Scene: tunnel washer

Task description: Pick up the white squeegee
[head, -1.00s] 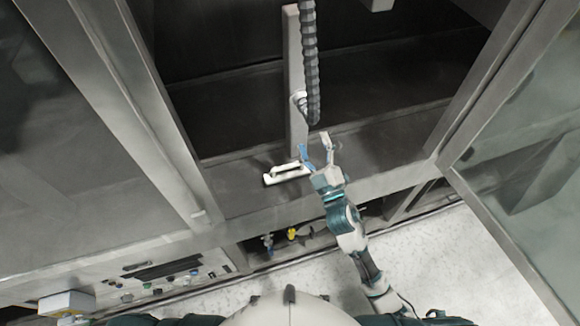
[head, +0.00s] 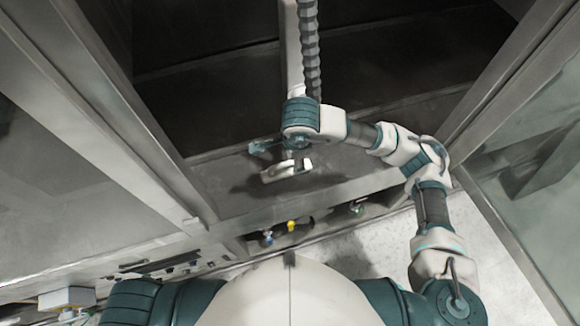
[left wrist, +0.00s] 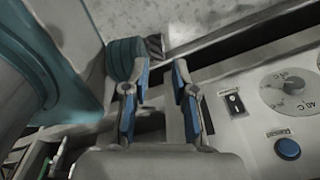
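The white squeegee (head: 284,171) lies on the grey metal ledge at the front of the dark opening, in the middle of the head view. My right arm comes in from the right and bends left across the ledge. My right gripper (head: 263,147) is just above and beside the squeegee in the picture, with one blue finger showing and pointing left. The rest of it is hidden by my wrist, and contact with the squeegee cannot be told. My left gripper (left wrist: 157,72) is open and empty in the left wrist view, above a control panel.
A pale upright bar (head: 291,45) and a dark ribbed hose (head: 310,50) stand behind the squeegee. A glass door (head: 535,150) is at the right. The control panel (left wrist: 265,115) has a dial and a blue button. The ledge (head: 225,190) is clear left of the squeegee.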

